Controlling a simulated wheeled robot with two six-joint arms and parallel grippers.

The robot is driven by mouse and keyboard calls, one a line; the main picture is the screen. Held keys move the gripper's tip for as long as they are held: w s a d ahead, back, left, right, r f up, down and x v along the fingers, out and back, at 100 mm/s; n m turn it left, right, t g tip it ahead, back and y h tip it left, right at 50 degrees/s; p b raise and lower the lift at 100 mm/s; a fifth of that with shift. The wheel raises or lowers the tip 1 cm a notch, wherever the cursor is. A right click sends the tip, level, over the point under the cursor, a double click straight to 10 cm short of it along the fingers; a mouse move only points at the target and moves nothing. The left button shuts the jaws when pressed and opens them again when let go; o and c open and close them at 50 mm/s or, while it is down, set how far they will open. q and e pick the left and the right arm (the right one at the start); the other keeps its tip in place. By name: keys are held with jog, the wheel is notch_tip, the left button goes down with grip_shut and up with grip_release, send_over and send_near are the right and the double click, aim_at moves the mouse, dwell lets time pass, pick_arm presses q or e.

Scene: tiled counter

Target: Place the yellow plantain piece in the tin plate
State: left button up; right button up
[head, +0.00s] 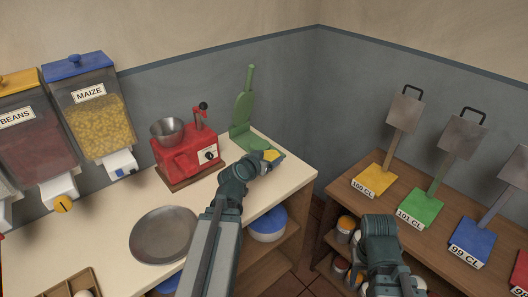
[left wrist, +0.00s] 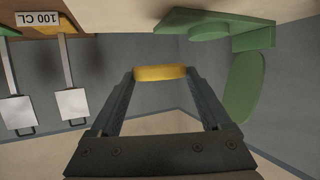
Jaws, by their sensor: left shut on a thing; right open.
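The yellow plantain piece (head: 271,155) is between the fingers of my left gripper (head: 268,158), near the counter's right corner. In the left wrist view the yellow plantain piece (left wrist: 160,73) spans the gap between the two fingertips (left wrist: 161,76). The left gripper is shut on it. The tin plate (head: 164,236) is round, grey and appears empty on the counter, to the left of my left forearm. My right gripper (head: 388,280) is low by the brown shelf; its fingers are hard to make out. It is open.
A red machine (head: 186,153) with a metal bowl stands behind the plate. A green stand (head: 245,120) is just behind the left gripper, and also shows in the left wrist view (left wrist: 245,85). Maize (head: 95,115) and beans dispensers line the left wall. A wooden compartment tray (head: 62,290) is front left.

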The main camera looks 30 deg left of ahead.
pick_arm(q)
jog(key=shift+s+d, duration=0.35)
jog(key=shift+r, duration=0.15)
